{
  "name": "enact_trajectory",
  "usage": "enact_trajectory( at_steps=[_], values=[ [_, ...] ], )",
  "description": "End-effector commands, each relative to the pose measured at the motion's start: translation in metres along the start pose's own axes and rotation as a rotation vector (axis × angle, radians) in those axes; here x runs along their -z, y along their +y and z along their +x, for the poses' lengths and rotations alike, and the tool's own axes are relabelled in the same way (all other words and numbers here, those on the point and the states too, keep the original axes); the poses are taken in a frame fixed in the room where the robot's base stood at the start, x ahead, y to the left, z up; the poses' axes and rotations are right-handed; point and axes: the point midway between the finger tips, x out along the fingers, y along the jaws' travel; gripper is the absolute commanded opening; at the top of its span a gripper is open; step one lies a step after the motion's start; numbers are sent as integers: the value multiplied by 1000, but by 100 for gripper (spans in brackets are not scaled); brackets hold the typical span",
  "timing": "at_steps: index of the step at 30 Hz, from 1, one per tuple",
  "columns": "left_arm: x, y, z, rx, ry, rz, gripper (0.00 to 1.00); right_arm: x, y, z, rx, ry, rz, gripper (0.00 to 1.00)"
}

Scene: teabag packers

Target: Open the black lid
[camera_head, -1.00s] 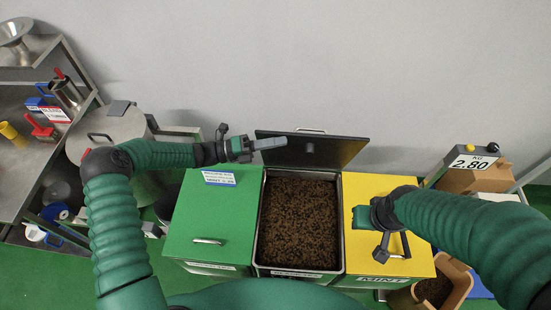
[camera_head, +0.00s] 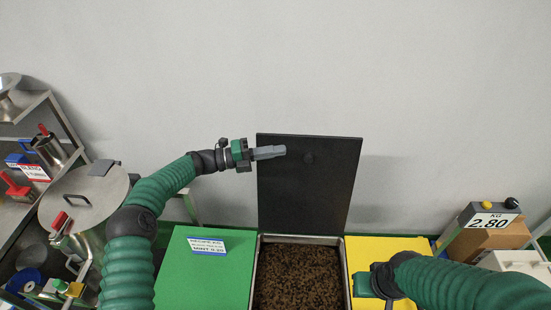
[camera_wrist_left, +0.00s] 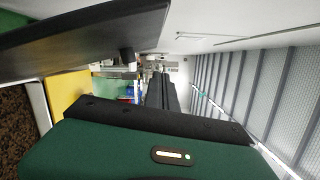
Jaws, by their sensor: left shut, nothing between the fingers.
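The black lid (camera_head: 322,190) stands upright against the wall behind the middle bin (camera_head: 297,277), which is open and full of dark brown loose material. The lid also shows in the left wrist view (camera_wrist_left: 85,42), at the upper left. My left gripper (camera_head: 284,151) is shut and empty. Its fingertips are in front of the lid's upper left part in the head view; I cannot tell if they touch it. My right gripper is low over the yellow lid (camera_head: 362,252); its fingers are hidden, so I cannot tell its state.
A green lid (camera_head: 200,275) with a label card (camera_head: 207,246) covers the left bin. A scale display (camera_head: 493,221) and a cardboard box (camera_head: 497,240) stand at the right. A steel drum (camera_head: 85,205) and shelves with tools stand at the left.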

Motion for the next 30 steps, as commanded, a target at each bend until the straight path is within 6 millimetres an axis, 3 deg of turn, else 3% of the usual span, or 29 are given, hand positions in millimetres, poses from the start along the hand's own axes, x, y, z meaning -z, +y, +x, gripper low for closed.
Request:
enact_trajectory(
  at_steps=[12,16,30],
  values=[
    [-1,0,-1,0,0,0,0,0,0,0,0,0,0,32],
    [-1,2,-13,-1,-3,1,0,-1,0,5,0,0,0,32],
    [0,4,-140,0,-3,2,0,-9,0,39,0,0,0,32]
  ],
)
